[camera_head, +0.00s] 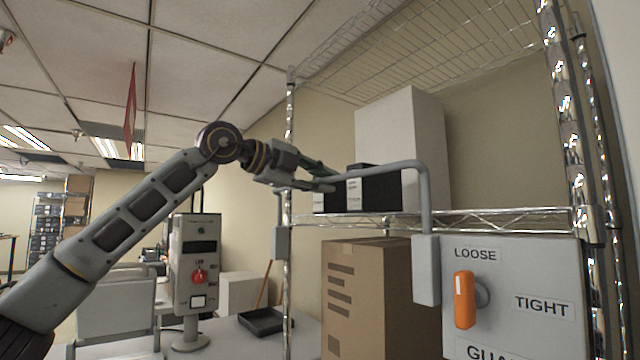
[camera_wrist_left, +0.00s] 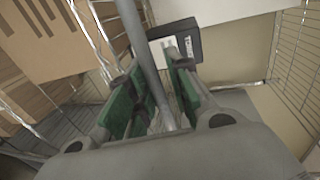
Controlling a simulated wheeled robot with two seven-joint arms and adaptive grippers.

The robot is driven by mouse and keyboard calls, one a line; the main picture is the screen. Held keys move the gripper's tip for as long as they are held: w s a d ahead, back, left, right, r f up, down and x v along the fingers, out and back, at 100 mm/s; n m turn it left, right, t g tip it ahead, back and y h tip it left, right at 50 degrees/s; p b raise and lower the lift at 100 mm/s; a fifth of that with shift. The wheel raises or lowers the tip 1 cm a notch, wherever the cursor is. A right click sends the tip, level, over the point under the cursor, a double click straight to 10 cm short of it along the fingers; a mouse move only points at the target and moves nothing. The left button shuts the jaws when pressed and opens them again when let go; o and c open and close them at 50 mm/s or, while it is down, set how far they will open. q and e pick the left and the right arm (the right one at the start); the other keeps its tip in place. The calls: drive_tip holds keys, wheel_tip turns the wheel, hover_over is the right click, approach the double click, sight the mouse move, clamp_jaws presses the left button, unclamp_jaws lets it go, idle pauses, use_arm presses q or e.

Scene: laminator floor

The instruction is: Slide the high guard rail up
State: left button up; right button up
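The high guard rail (camera_head: 385,170) is a grey bent tube at shelf height. Its near end runs down into a grey block (camera_head: 426,270) beside the control panel. Another grey block (camera_head: 281,243) sits at the far left post. My left gripper (camera_head: 325,187) is at the far left part of the rail. In the left wrist view the rail (camera_wrist_left: 142,50) runs between the green-padded fingers (camera_wrist_left: 160,80). The fingers look apart, with a gap on the right side of the rail. The orange clamp knob (camera_head: 464,299) stands vertical below LOOSE. My right gripper is not in view.
A wire shelf (camera_head: 500,220) carries a white box (camera_head: 385,125) and dark boxes (camera_head: 380,188) behind the rail. A cardboard box (camera_head: 352,300) stands below. A grey control box with a red button (camera_head: 196,262) stands left, near a black tray (camera_head: 262,320).

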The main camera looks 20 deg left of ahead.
use_arm(q)
drive_tip(key=shift+o, duration=1.2)
drive_tip(key=shift+r, duration=0.2)
drive_tip(key=shift+o, duration=0.2)
drive_tip(key=shift+s+a+f, duration=0.1)
drive_tip(key=shift+f, duration=0.1)
drive_tip(key=v, duration=1.2)
drive_tip(key=shift+r, duration=0.1)
